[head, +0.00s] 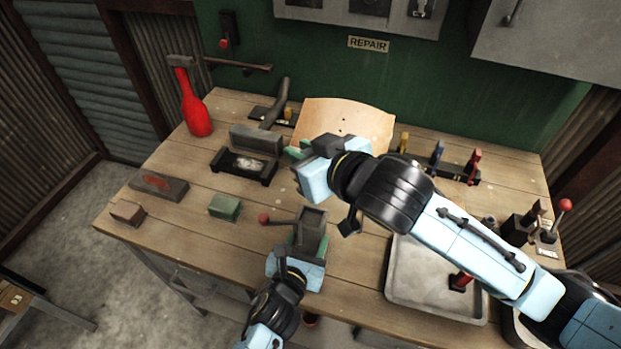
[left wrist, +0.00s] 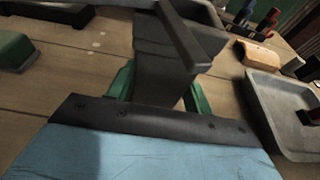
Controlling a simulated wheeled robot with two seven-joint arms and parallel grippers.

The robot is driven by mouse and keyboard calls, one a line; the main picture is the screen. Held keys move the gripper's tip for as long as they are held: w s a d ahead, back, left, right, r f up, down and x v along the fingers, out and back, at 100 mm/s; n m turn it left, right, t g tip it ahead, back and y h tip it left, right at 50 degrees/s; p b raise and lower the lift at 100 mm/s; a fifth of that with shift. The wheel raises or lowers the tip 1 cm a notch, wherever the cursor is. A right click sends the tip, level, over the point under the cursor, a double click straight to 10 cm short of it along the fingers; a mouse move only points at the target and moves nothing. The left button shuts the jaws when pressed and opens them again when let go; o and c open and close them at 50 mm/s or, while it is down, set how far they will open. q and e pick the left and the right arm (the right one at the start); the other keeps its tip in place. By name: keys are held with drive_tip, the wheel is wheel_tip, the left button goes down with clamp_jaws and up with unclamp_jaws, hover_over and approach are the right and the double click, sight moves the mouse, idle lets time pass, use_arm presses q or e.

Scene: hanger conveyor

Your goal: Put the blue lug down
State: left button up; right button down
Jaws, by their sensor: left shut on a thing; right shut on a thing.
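A blue piece (head: 438,151), the only lug-like blue one I can see, stands at the dark rack (head: 458,174) on the bench's back right, between a yellow piece (head: 403,142) and a red piece (head: 474,160). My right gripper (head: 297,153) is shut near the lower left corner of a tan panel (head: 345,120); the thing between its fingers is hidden. My left gripper (head: 308,249) is shut on a dark grey tapered block (head: 312,222) at the bench's front. In the left wrist view its green fingers flank this block (left wrist: 165,75).
A grey tray (head: 400,275) with a red-and-black piece (head: 461,281) lies under my right arm. A red bottle-shaped thing (head: 193,110), a dark holder (head: 243,165) and a green block (head: 225,207) stand on the left. Bare wood lies between the green block and the front edge.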

drive_tip(key=shift+d+f+m+t+h, duration=0.2)
drive_tip(key=shift+f+m+t+h, duration=0.3)
drive_tip(key=shift+f+m+h, duration=0.55)
hover_over(308, 216)
wheel_tip(308, 216, down, 11)
drive_tip(key=shift+s+d+r, duration=0.1)
drive_tip(key=shift+r, duration=0.1)
drive_tip(key=c, duration=1.6)
unclamp_jaws()
drive_tip(key=shift+f, duration=0.1)
drive_tip(key=o, duration=0.3)
drive_tip(key=shift+r, duration=0.25)
drive_tip(key=v, duration=1.2)
